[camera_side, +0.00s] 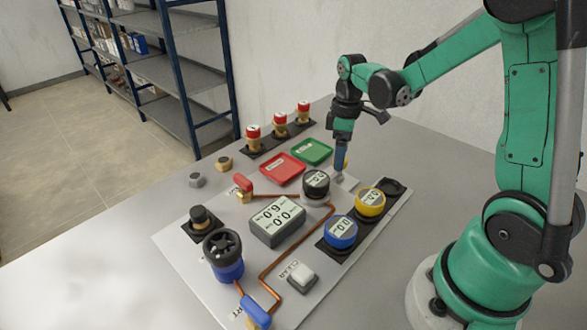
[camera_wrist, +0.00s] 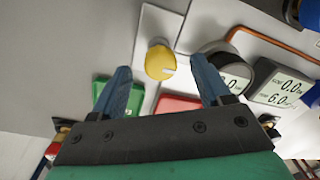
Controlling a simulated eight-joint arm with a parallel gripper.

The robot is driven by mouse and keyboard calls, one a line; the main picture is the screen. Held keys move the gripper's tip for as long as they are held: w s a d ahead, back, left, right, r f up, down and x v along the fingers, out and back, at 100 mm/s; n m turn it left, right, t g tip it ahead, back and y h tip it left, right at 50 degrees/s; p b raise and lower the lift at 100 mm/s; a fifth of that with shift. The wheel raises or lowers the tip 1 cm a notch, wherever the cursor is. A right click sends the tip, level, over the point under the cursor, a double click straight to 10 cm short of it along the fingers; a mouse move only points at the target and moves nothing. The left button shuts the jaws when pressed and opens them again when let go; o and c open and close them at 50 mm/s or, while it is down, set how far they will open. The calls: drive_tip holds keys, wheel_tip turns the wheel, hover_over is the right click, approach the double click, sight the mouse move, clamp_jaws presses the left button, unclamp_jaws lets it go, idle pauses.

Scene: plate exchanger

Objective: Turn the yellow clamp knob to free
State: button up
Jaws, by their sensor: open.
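The yellow clamp knob (camera_wrist: 160,62) shows in the wrist view as a round yellow cap with a pale mark on its edge, on a light plate. In the side view I cannot make it out clearly; my fingers hide that spot. My gripper (camera_wrist: 160,68) is open, with one blue finger on each side of the knob in the picture and gaps on both sides. In the side view my gripper (camera_side: 340,163) points down over the far corner of the panel. I cannot tell how far the fingertips are above the knob.
A black gauge (camera_side: 316,182) stands close to my fingers, with the red tray (camera_side: 283,169) and green tray (camera_side: 313,151) nearby. Yellow (camera_side: 370,199) and blue (camera_side: 341,229) gauges sit in a black rack. A display box (camera_side: 276,222) and copper pipe (camera_side: 264,270) occupy the panel.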

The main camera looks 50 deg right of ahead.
drive_tip(key=shift+f, duration=0.5)
clamp_jaws()
drive_tip(key=m, duration=0.4)
drive_tip(key=shift+m, duration=0.4)
drive_tip(key=m, duration=0.4)
drive_tip(key=shift+s, duration=0.1)
drive_tip(key=m, duration=0.5)
drive_tip(key=shift+t, duration=0.3)
drive_tip(key=shift+a+m, duration=0.1)
drive_tip(key=shift+m, duration=1.9)
